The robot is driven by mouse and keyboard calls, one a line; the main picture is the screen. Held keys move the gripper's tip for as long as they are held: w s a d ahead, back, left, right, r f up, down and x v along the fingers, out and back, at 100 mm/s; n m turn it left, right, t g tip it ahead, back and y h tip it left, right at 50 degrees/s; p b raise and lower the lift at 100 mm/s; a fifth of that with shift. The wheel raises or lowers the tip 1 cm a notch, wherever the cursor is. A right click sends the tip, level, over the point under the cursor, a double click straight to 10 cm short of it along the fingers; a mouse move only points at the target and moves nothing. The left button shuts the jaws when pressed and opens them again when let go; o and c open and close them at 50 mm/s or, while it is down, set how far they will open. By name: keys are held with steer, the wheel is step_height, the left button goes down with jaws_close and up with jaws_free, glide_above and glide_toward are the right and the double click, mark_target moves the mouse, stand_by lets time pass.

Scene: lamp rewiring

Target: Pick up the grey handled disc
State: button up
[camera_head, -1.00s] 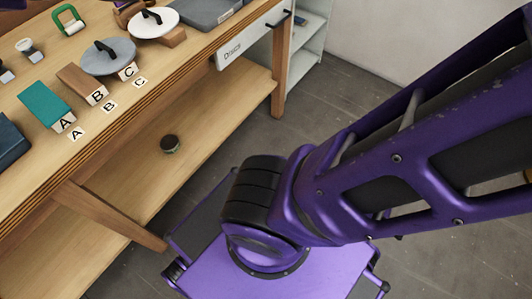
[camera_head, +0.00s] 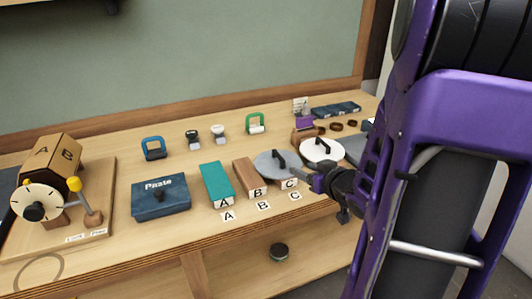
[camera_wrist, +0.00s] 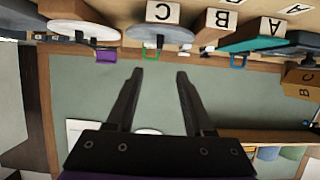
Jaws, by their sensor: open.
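The grey disc (camera_head: 265,168) with a black bar handle (camera_head: 279,158) lies on top of block C (camera_head: 289,184) on the bench. It also shows, upside down, near the top of the wrist view (camera_wrist: 150,31), with its handle pointing down. My gripper (camera_head: 308,178) is close to the disc's right side in the head view, partly overlapping the space in front of block C; I cannot tell whether it touches. In the wrist view my gripper (camera_wrist: 160,75) is open, with nothing between its fingers and the disc beyond the fingertips.
A white handled disc (camera_head: 320,150) stands right behind my gripper, and it shows left of the grey disc in the wrist view (camera_wrist: 85,31). Brown block B (camera_head: 246,175) and teal block A (camera_head: 216,183) stand left of the grey disc. A blue box (camera_head: 160,198) is further left.

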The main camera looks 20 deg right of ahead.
steer(key=b, duration=0.2)
glide_toward(279, 156)
steer(key=x, duration=0.3)
steer(key=shift+f, duration=0.4)
steer(key=shift+r+b+x, duration=0.15)
steer(key=shift+x, duration=1.25)
steer(key=shift+r+b+x, duration=0.15)
steer(key=shift+r+x, duration=0.05)
steer(key=shift+x, duration=1.25)
steer(key=shift+w, duration=0.1)
jaws_close()
